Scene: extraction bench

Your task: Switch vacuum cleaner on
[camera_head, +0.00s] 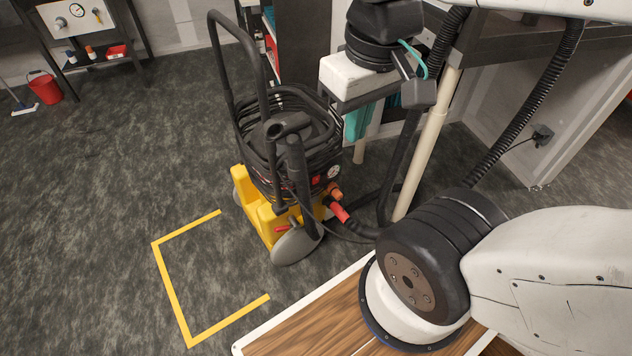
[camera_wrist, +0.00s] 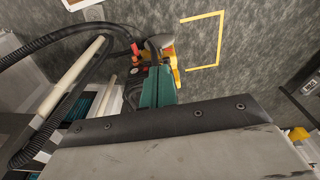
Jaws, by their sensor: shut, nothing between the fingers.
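The vacuum cleaner (camera_head: 265,208) stands upright on the floor in the head view, with a yellow base, grey wheels, a tall black handle and black coils around its top. Its right side carries a round gauge (camera_head: 333,171), a small red part (camera_head: 316,180) that may be a switch, and orange-red fittings. In the wrist view the vacuum cleaner (camera_wrist: 174,62) is partly hidden behind my gripper. My gripper (camera_head: 354,137) points down with its teal fingers shut and empty, to the right of the machine's top. Its fingers also show in the wrist view (camera_wrist: 160,72). I cannot tell whether they touch it.
A pale post (camera_head: 428,140) and dark hoses (camera_head: 515,105) stand right of the machine, near a bench. A wooden top (camera_head: 310,325) lies at the front. A yellow floor marking (camera_head: 172,280) is at left. A red bucket (camera_head: 44,87) stands far left; the left floor is mostly clear.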

